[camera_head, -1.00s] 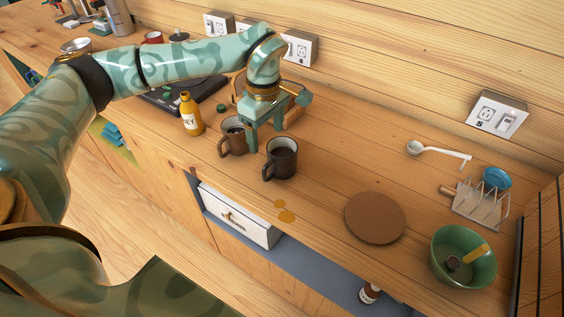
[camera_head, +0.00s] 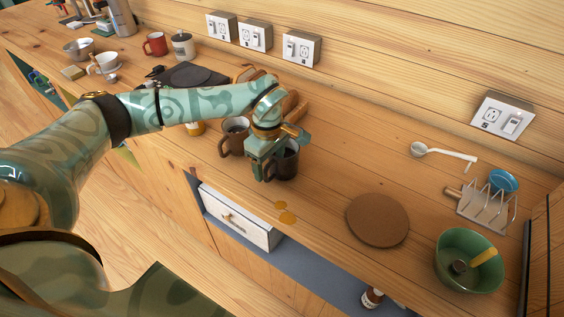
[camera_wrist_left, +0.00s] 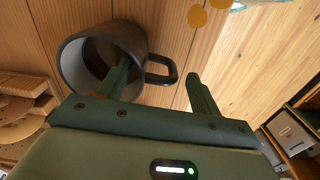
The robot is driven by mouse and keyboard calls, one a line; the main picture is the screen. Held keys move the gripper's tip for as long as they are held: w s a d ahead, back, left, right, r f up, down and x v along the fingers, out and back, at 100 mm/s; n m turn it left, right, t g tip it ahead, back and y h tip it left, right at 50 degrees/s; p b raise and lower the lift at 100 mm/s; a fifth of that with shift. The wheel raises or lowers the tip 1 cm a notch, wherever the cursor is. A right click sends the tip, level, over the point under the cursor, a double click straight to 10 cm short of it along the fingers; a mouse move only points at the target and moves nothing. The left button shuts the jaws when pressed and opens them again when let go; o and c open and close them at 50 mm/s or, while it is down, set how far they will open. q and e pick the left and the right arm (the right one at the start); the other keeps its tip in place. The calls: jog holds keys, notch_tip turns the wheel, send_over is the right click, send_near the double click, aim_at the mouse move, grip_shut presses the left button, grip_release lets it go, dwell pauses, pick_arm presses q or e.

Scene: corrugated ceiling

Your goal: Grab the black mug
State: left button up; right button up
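The black mug (camera_head: 288,166) stands upright on the wooden counter, partly covered by my left gripper (camera_head: 270,164). In the left wrist view the mug (camera_wrist_left: 72,65) shows its open rim, with its handle pointing right. My left gripper (camera_wrist_left: 158,72) is open there; one finger overlaps the mug's opening and the other is beyond the handle, so the handle appears between them. Whether the first finger is inside the mug or only above it, I cannot tell. My right gripper is not in view.
A brown mug (camera_head: 232,142) stands close to the left of the black mug. A round brown mat (camera_head: 378,221), a toast rack (camera_head: 482,207) and a green bowl (camera_head: 468,262) are to the right.

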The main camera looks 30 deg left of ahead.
pick_arm(q)
jog(key=c, duration=1)
jog(key=shift+c, duration=1.2)
jog(key=shift+r, duration=0.15)
